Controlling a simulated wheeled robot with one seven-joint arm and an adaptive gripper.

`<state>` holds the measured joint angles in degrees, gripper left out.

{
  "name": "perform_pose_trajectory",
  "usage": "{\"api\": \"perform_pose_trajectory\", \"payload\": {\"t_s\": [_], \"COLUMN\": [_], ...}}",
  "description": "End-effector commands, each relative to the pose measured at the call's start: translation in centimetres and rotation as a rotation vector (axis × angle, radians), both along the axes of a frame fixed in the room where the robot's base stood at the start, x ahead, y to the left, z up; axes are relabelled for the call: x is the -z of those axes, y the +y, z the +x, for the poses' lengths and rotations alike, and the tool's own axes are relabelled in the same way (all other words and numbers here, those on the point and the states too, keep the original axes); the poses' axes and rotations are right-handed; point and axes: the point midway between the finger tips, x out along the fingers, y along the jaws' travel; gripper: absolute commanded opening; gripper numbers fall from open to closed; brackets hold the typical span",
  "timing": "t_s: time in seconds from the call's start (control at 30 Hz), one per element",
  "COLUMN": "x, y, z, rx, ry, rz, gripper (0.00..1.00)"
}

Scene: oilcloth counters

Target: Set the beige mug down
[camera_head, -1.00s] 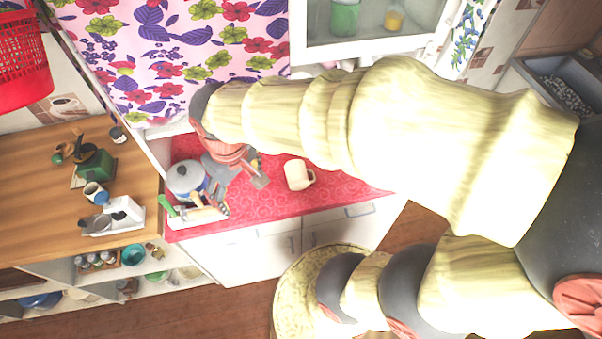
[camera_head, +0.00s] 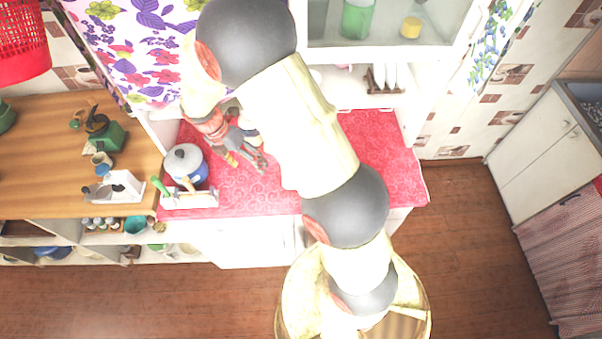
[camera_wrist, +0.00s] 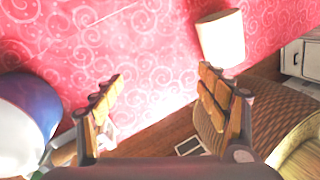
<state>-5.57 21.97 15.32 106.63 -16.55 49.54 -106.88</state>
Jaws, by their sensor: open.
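The beige mug (camera_wrist: 222,38) is on the red patterned counter (camera_wrist: 140,50), near its front edge, at the upper right of the wrist view. No handle shows there. In the head view my arm hides the mug. My gripper (camera_wrist: 160,88) is open, with nothing between its fingers, and the mug stands apart, beyond the right finger. In the head view my gripper (camera_head: 258,163) is over the red counter (camera_head: 385,150), just right of the pot.
A blue and white lidded pot (camera_head: 186,163) stands left of my gripper, also in the wrist view (camera_wrist: 28,115). A white rack with utensils (camera_head: 190,200) sits at the counter's front edge. The counter's right end is clear. A wooden counter (camera_head: 40,150) lies left.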

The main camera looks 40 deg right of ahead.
Motion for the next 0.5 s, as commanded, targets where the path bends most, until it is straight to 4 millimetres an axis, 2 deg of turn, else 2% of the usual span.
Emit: {"api": "perform_pose_trajectory", "payload": {"t_s": [0.1, 0.2, 0.37, 0.5], "x": [0.0, -0.1, -0.1, -0.1], "y": [-0.1, -0.1, -0.6, -2.4], "z": [0.2, 0.2, -0.2, -1.5], "rx": [-0.17, -0.259, -0.31, -0.31], "ry": [0.037, 0.058, 0.071, 0.071], "rz": [0.028, 0.044, 0.055, 0.055], "gripper": [0.74, 0.74, 0.74, 0.74]}}
